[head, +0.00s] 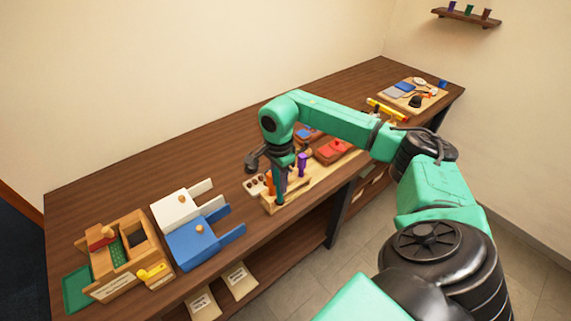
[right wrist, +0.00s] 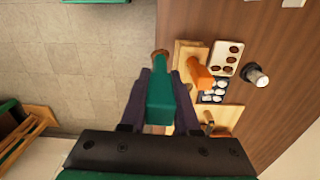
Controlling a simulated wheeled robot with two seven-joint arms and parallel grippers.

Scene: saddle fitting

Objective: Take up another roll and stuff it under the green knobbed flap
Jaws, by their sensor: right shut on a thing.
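My right gripper (right wrist: 160,85) is shut on a green piece (right wrist: 161,105), a long block with a brown tip at its far end. In the head view my right gripper (head: 281,180) points down at the small wooden rack (head: 291,197) at the bench's front edge. An orange piece (head: 269,184) and a purple piece (head: 302,163) stand at this rack. I cannot tell whether any of these is a roll. A white knobbed flap (head: 179,211) and a blue knobbed flap (head: 197,246) lie left of the rack. No green knobbed flap is clearly seen. My left gripper is not in view.
A wooden box (head: 130,255) with green inside and a yellow handle stands at the bench's left end, beside a green sheet (head: 76,290). A white tray with brown discs (right wrist: 228,58) lies near the rack. Bare bench (head: 150,165) runs along the back.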

